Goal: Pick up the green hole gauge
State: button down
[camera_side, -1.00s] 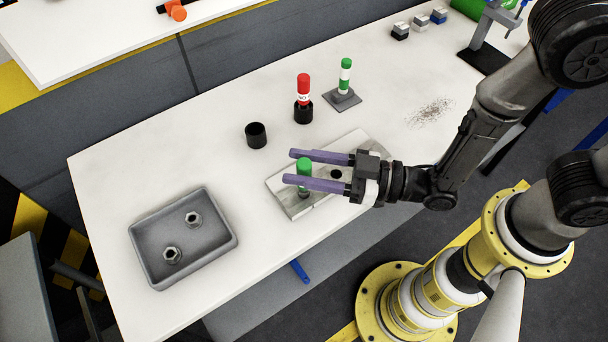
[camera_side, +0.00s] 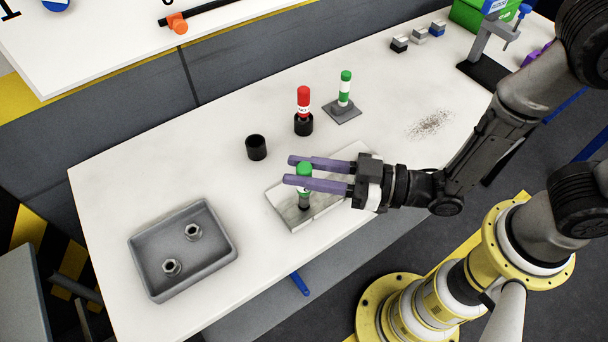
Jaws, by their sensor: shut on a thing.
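The green hole gauge (camera_side: 304,169) has a green top, a pale band and a dark lower end. It stands roughly upright over the left part of a light grey block (camera_side: 329,205). I cannot tell whether its lower end sits in the block or just above it. My gripper (camera_side: 288,170) reaches in from the right, its two purple fingers shut on the gauge below its green cap. The fingers hide part of the gauge and of the block. Another green and white gauge (camera_side: 345,89) stands upright on a small grey base (camera_side: 342,112) farther back.
A red gauge (camera_side: 303,96) stands in a black holder (camera_side: 303,125), with an empty-looking black cup (camera_side: 256,148) to its left. A grey tray (camera_side: 151,285) with two nuts lies at the left. Dark shavings (camera_side: 430,124) lie at the right. The table's middle left is clear.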

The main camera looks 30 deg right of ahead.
jog(key=s+d+r, duration=0.9)
jog(key=s+r, duration=0.1)
jog(key=shift+d+r, duration=0.4)
dwell(0.4)
